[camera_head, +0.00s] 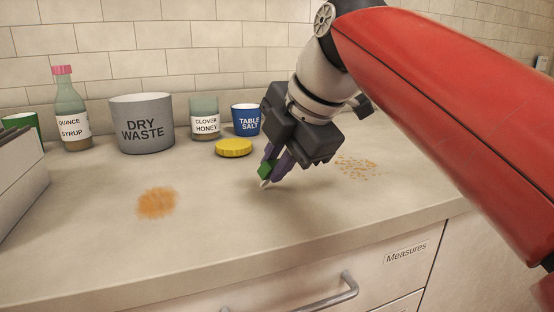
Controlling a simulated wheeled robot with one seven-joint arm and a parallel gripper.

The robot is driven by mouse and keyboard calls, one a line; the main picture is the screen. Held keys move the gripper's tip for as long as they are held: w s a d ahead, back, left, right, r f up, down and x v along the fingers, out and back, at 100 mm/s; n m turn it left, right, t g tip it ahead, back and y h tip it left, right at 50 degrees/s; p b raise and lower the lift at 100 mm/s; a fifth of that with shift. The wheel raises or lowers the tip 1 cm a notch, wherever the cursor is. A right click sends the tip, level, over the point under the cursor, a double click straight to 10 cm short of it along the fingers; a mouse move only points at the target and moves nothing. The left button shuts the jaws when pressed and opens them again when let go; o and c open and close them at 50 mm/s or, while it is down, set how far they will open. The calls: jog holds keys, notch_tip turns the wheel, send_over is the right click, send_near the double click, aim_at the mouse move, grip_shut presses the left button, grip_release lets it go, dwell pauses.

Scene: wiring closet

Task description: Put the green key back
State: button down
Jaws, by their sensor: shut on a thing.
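My gripper (275,167) points down over the middle of the counter. Its purple fingers are shut on a small green piece, the green key (266,170). A pale tip sticks out below the green part, close above the counter top; I cannot tell whether it touches. The far side of the key is hidden by the fingers. No hook, lock or marked place for the key can be made out.
Behind stand a syrup bottle (69,115), a grey dry waste tub (142,128), a honey jar (205,120) and a blue salt cup (246,120). A yellow lid (234,148) lies nearby. An orange spill (157,203) and crumbs (357,167) mark the counter (210,240).

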jog(key=shift+f+b, duration=0.3)
jog(key=shift+f, duration=0.05)
jog(key=c, duration=1.3)
grip_release()
jog(key=shift+r, duration=0.1)
jog(key=p+v, duration=0.1)
jog(key=v, duration=0.6)
jog(key=shift+s+r, duration=0.15)
jog(key=shift+r, duration=0.2)
jog(key=shift+d, duration=0.15)
